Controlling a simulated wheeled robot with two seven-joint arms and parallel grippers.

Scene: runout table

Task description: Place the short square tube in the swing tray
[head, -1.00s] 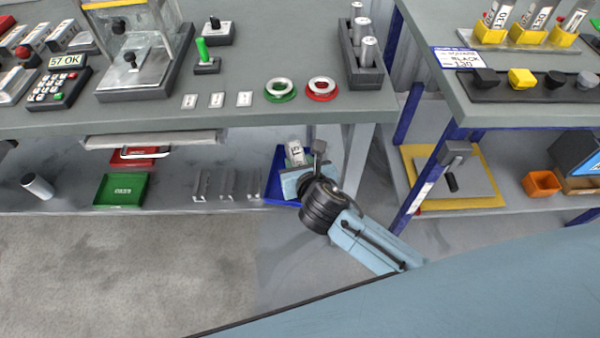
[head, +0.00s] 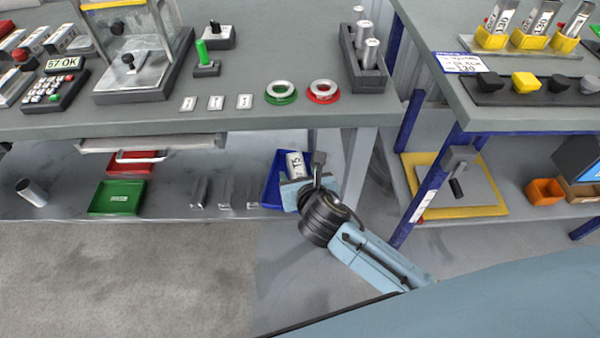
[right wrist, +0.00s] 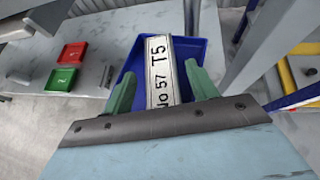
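The short square tube (right wrist: 160,75) is pale with black lettering, "No 57 T5". It lies within the outline of the blue tray (right wrist: 205,45) in the right wrist view. In the head view the tube (head: 295,164) shows just beyond my right gripper (head: 297,188), over the blue tray (head: 272,184) on the low shelf. In the right wrist view the green fingers of my right gripper (right wrist: 163,82) stand on either side of the tube, with a narrow blue gap at each side. The tube's near end is hidden behind the gripper. My left gripper is not in view.
A green tray (head: 117,197) and a red tray (head: 133,162) are to the left on the low shelf, with several grey brackets (head: 226,192) between. A table leg (head: 360,175) stands right of my gripper. The tabletop (head: 270,122) overhangs the shelf.

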